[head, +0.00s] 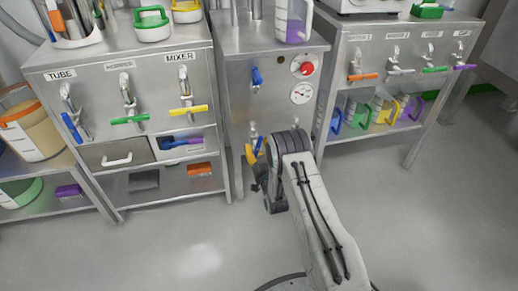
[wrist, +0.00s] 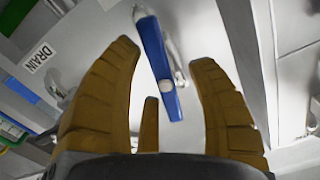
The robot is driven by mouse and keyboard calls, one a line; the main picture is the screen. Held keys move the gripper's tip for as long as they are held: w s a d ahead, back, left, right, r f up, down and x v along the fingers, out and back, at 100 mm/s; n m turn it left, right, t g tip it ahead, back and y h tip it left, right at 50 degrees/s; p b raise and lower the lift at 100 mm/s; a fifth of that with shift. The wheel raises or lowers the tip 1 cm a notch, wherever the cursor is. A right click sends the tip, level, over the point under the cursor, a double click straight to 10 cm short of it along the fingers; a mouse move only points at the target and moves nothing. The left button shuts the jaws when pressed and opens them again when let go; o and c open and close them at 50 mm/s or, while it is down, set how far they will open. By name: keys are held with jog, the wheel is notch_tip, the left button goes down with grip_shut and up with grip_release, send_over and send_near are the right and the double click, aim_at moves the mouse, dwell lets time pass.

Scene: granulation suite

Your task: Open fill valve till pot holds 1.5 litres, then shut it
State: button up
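A blue lever handle (wrist: 158,68) on a metal valve body shows in the wrist view, pointing down along the panel. I see gaps between the lever and both fingers. In the head view my gripper (head: 257,160) is low at the front of the middle steel cabinet (head: 280,120), partly hidden by my arm. Another blue handle (head: 257,77) is higher on that cabinet. I cannot tell which vessel is the pot or read its level.
A red knob (head: 306,69) and a round gauge (head: 301,94) are on the cabinet front. A clear jug with purple (head: 293,22) stands on top. The left bench has blue, green and yellow valve handles (head: 129,120). The right bench has several more. The floor (head: 180,250) in front is clear.

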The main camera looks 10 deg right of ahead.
grip_shut()
dwell(0.3)
jog(key=m, duration=0.7)
jog(key=shift+f+m, duration=0.15)
jog(key=shift+m, duration=0.15)
jog(key=m, duration=0.3)
jog(key=shift+a+f+m, duration=0.1)
jog(key=shift+a+m, duration=0.05)
jog(key=shift+m, duration=1.85)
